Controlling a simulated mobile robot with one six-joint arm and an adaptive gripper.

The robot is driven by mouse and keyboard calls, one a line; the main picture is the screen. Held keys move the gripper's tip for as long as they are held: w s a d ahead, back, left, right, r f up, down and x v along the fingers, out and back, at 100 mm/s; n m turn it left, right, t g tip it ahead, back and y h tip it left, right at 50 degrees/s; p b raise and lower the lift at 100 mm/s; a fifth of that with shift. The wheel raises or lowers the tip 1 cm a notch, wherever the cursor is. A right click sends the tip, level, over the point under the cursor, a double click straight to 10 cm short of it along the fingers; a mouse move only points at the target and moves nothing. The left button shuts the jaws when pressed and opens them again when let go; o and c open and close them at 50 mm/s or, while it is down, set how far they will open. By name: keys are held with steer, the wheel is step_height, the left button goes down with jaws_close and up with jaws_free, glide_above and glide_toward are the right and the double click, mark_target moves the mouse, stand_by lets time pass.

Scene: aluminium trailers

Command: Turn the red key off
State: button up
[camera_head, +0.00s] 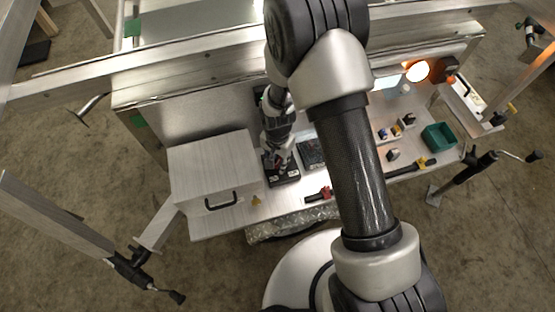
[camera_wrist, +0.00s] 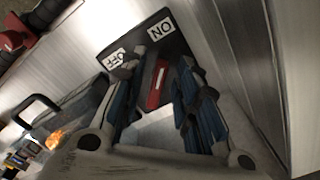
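The black switch box (camera_wrist: 157,40) has white ON and OFF labels in the wrist view. In the head view the switch box (camera_head: 290,178) sits on the metal bench, right of a metal box. The red key (camera_wrist: 158,84) stands between the two fingers of my gripper (camera_wrist: 163,66). A gap shows on both sides of the key, so the fingers look open around it and not shut on it. In the head view my gripper (camera_head: 281,160) points down over the switch box, and the key is too hidden there to make out.
A metal box (camera_head: 212,170) with a black handle stands close left of the switch box. A dark tray (camera_head: 311,153) and a red-handled tool (camera_head: 319,195) lie to its right. A green bin (camera_head: 438,137) and a lit orange lamp (camera_head: 417,71) are farther right.

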jaws_close()
steer(key=shift+n, duration=0.3)
steer(key=n, duration=0.3)
steer(key=shift+s+d, duration=0.1)
steer(key=shift+d, duration=0.15)
steer(key=n, duration=0.4)
steer(key=shift+d, duration=0.35)
steer(key=n, duration=0.5)
steer(key=shift+d+n, duration=0.35)
steer(key=shift+n, duration=0.05)
steer(key=shift+w+d+n, duration=0.1)
steer(key=shift+w+n, duration=0.1)
steer(key=shift+n, duration=0.9)
steer(key=shift+w+d+n, duration=0.1)
steer(key=shift+w+n, duration=0.1)
steer(key=shift+n, duration=0.9)
steer(key=shift+o, duration=0.8)
jaws_free()
